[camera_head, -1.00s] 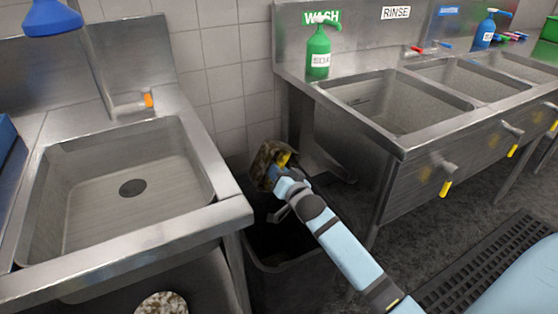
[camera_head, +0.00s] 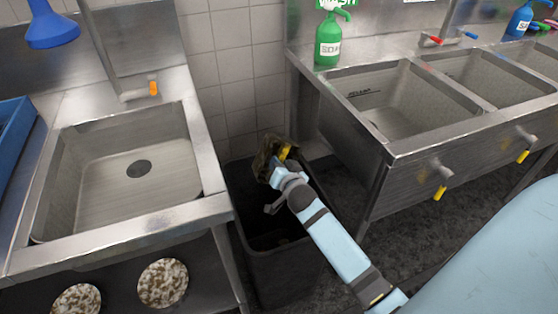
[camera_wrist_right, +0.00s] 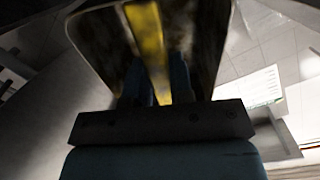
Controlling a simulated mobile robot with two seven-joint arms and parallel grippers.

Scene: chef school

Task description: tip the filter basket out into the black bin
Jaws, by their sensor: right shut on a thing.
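The black bin (camera_head: 275,278) stands on the floor between the left sink and the sink bench on the right. My right gripper (camera_head: 283,163) is over the bin, shut on the yellow handle of the filter basket (camera_head: 265,157). The basket has a mottled brown and dark surface and is tilted above the bin's far part. In the right wrist view the basket (camera_wrist_right: 205,40) and its yellow handle (camera_wrist_right: 148,45) fill the top middle, between my fingers. Whether anything is left inside the basket is hidden. My left gripper is not in view.
The left sink (camera_head: 120,180) and the right sink bench (camera_head: 400,150) flank the bin closely. A tiled wall (camera_head: 230,70) is behind it. Two round containers of pale speckled stuff (camera_head: 163,283) sit under the left sink. A green soap bottle (camera_head: 327,40) stands on the bench.

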